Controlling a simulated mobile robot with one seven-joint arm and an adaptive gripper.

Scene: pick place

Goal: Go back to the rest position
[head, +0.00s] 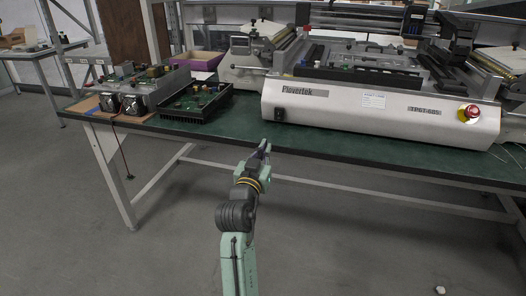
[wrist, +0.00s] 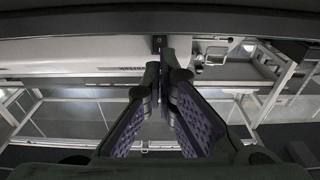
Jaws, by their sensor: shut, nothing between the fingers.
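My gripper (head: 265,145) is at the end of my raised arm, in front of the table's front edge in the head view. In the wrist view my gripper (wrist: 162,62) has its two fingers drawn together at the tips, with nothing between them. The fingers look apart from the table and the machine, though the exact gap is hard to tell.
A green-topped table (head: 220,135) stands ahead. It carries a large grey machine (head: 380,118) with a red button (head: 468,113), an open black case of electronics (head: 196,103) and a power unit (head: 130,92). A purple bin (head: 205,61) sits behind. The floor (head: 340,240) in front is largely clear.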

